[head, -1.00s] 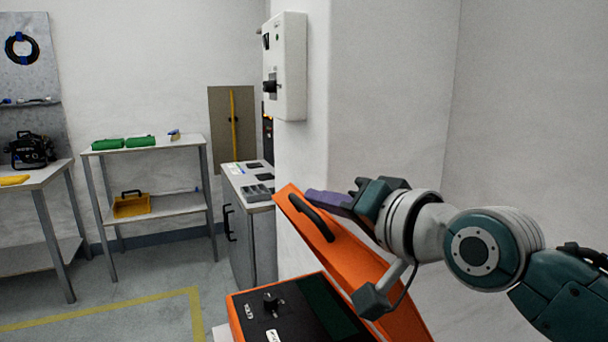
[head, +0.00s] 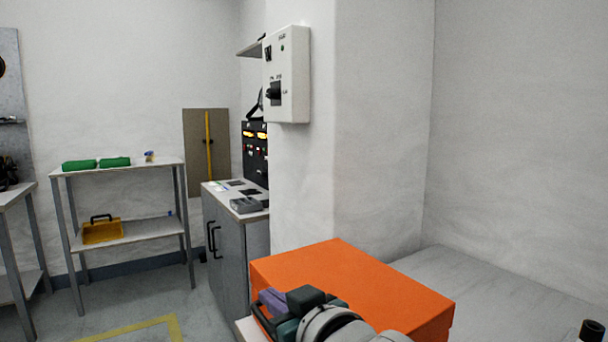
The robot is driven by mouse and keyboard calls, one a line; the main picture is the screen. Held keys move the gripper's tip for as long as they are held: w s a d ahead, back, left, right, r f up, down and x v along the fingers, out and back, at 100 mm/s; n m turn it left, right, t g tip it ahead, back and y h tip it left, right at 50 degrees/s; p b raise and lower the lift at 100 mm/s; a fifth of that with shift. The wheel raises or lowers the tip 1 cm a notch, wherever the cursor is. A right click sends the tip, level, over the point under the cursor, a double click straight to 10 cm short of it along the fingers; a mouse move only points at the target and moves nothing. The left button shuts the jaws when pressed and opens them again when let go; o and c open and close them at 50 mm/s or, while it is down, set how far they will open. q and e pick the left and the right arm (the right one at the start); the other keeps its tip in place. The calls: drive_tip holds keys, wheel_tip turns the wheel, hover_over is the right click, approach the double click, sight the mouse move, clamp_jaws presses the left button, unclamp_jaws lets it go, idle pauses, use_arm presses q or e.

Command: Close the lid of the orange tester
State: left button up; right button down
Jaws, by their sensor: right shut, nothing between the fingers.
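The orange tester (head: 425,325) is at the bottom centre right in the head view. Its orange lid (head: 345,280) lies down flat over the top and hides the dark control panel. My right gripper (head: 272,300) is shut and empty, with its purple fingers low at the tester's near left side, close to the lid's front. A dark curved piece, perhaps the lid's handle, shows beside the fingers. My wrist hides part of the front, so I cannot tell whether the gripper touches it. My left gripper is not in view.
A pale surface (head: 500,290) extends behind the tester to the right. A white wall box (head: 290,75) hangs on the pillar above. A grey cabinet (head: 235,245) and a shelf table (head: 130,230) stand to the left, with open floor before them.

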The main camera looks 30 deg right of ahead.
drive_tip(key=shift+n, duration=0.6)
drive_tip(key=f+b, duration=0.1)
drive_tip(key=f, duration=0.1)
drive_tip(key=a+f+b, duration=0.1)
drive_tip(key=f, duration=0.1)
drive_tip(key=shift+d+f, duration=0.1)
